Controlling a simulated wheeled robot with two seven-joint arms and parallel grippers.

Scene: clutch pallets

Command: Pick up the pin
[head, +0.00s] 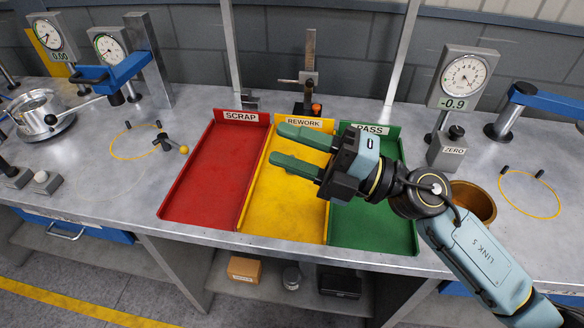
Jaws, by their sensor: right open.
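My right gripper (281,145) reaches in from the right and hangs over the yellow REWORK tray (283,222). Its two green fingers are apart with nothing between them, and they point left. I cannot make out a loose pin for certain. Short dark pegs stand at the yellow ring on the left (158,124) and at the yellow ring on the right (540,174). My gripper is far from both rings. The arm and gripper hide part of the green PASS tray (372,235). My left gripper is not in view.
A red SCRAP tray (207,182) lies left of the yellow one; the visible tray floors look empty. A bronze-coloured cup (474,202) stands behind my right forearm. Dial gauges (463,78) and a height stand (309,70) rise at the back. The bench's front edge is near.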

